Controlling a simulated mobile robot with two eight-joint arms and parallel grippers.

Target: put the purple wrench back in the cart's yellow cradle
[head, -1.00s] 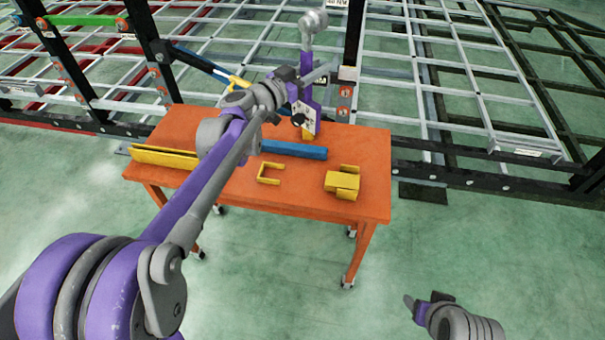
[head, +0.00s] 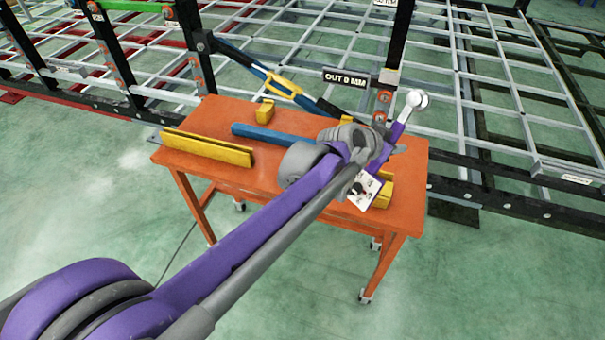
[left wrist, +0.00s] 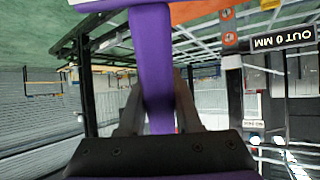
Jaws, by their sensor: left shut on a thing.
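The purple wrench (head: 398,131) has a grey ball-like head at its upper right and a white tag at its lower end. My left gripper (head: 387,147) is shut on it and holds it tilted over the right part of the orange cart (head: 215,180). In the left wrist view, the wrench's purple shaft (left wrist: 152,55) stands between the fingers of that gripper (left wrist: 157,85). A yellow block-like holder (head: 385,192) on the cart's right side is partly hidden behind the wrench and tag. I cannot tell whether they touch. My right gripper is out of view.
A long yellow channel (head: 205,148), a blue bar (head: 270,134) and a small yellow block (head: 265,111) lie on the cart. Behind stands the chassis frame (head: 480,100) with an "OUT 0 MM" sign (head: 345,77). Green floor in front is clear.

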